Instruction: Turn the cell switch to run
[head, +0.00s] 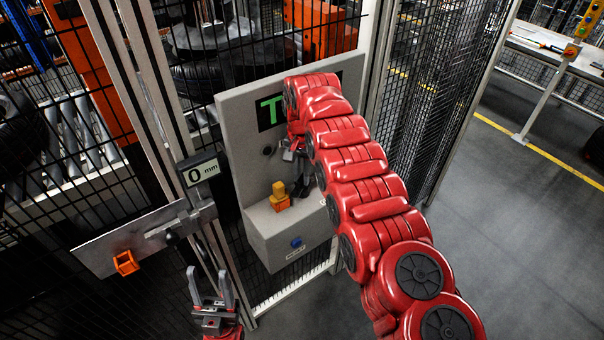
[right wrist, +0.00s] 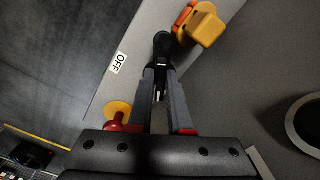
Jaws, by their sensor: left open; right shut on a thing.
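The cell switch is a black lever (right wrist: 162,42) on the grey control panel (head: 241,150); an OFF label (right wrist: 118,63) sits to its left in the right wrist view. My right gripper (right wrist: 162,74) is shut on the lever, whose lower part shows between the fingers. In the head view my right gripper (head: 299,178) is at the panel, partly hidden by my red right arm. Which position the switch is in, I cannot tell. My left gripper (head: 213,300) is open and empty, low in front of the fence.
A yellow-orange padlock (head: 279,196) is close beside my right gripper. A blue button (head: 296,242) is on the box below. A red-and-yellow button (right wrist: 118,113) is near the fingers. Floor at right is clear.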

